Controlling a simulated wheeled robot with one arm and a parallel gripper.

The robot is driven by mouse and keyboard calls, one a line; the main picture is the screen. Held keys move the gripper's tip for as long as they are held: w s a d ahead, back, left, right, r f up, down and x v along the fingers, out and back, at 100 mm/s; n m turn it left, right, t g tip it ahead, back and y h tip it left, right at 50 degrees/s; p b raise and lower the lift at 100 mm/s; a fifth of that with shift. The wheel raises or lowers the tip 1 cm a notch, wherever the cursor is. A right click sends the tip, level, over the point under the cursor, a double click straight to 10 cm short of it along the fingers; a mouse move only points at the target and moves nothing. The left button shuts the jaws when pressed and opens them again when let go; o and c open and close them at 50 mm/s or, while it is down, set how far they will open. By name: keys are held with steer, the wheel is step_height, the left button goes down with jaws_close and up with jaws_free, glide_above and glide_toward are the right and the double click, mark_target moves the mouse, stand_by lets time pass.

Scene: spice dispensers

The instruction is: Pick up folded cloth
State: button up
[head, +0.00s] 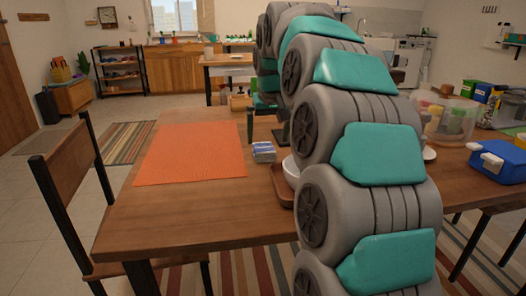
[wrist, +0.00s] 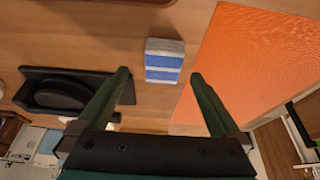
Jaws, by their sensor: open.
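The folded cloth (head: 264,152), a small blue-and-white striped block shape, lies on the wooden table just right of an orange mat. In the wrist view the cloth (wrist: 165,62) lies between and slightly beyond the tips of my two green fingers. My gripper (wrist: 160,74) is open, with nothing held. The left fingertip is apart from the cloth's left side, and the right one is near its lower right corner. How high the fingers are above the cloth I cannot tell.
The orange mat (head: 194,153) covers the table's left part. A brown tray (head: 282,184) with a white bowl (head: 291,172) is close to the cloth, partly behind my arm. A black object (wrist: 70,92) is left of my fingers. A blue box (head: 497,160) stands at right.

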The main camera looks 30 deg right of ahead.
mark_target(264, 148)
steer(key=x, duration=0.4)
steer(key=shift+w+a+f, duration=0.2)
steer(key=shift+w, duration=0.1)
steer(key=shift+c, duration=0.4)
steer(key=c, duration=1.4)
steer(key=shift+r, duration=0.1)
steer(key=shift+r, duration=0.1)
